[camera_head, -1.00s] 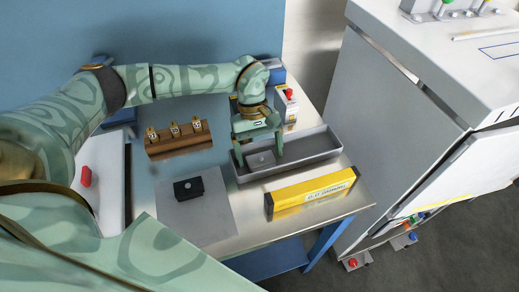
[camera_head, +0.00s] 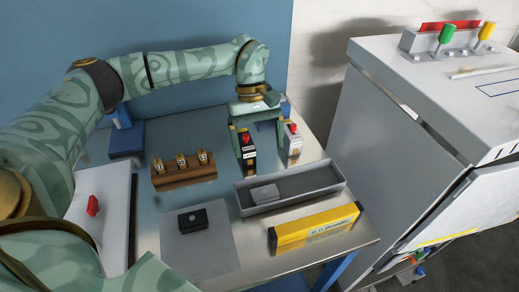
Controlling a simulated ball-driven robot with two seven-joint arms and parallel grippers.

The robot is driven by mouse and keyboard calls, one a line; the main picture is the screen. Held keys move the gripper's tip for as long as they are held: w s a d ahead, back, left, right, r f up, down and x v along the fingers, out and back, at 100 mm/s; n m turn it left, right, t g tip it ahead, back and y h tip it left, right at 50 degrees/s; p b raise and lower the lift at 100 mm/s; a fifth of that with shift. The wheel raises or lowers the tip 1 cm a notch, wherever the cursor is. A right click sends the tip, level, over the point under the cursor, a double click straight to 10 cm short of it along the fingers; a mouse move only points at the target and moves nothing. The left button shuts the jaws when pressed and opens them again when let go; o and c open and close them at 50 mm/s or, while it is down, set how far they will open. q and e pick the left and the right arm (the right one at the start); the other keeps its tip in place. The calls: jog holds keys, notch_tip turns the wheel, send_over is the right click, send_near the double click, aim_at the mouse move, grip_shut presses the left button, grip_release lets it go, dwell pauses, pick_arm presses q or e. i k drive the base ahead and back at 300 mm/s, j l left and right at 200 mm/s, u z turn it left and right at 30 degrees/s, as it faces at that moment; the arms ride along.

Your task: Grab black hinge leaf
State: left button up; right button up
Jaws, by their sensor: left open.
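A small black block (camera_head: 193,219) with a round spot on top lies on a grey mat (camera_head: 215,250) at the front left of the table. I cannot tell for sure whether it is the black hinge leaf. A flat grey plate (camera_head: 265,192) lies in the left part of a long grey tray (camera_head: 318,188). My left gripper (camera_head: 259,154) points down, open and with nothing seen between its fingers, behind the tray's left part. A black device with a red button (camera_head: 246,150) stands by its left finger, partly hidden. My right gripper is not in view.
A brown wooden block (camera_head: 184,178) with several small brass-coloured pieces stands left of the tray. A yellow box (camera_head: 315,226) lies in front of the tray. A white panel with a red switch (camera_head: 93,205) is at the left. A grey cabinet (camera_head: 400,130) stands at the right.

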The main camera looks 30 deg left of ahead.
aim_at(190, 222)
jog(key=k+l, duration=1.1)
jog(key=k, duration=0.2)
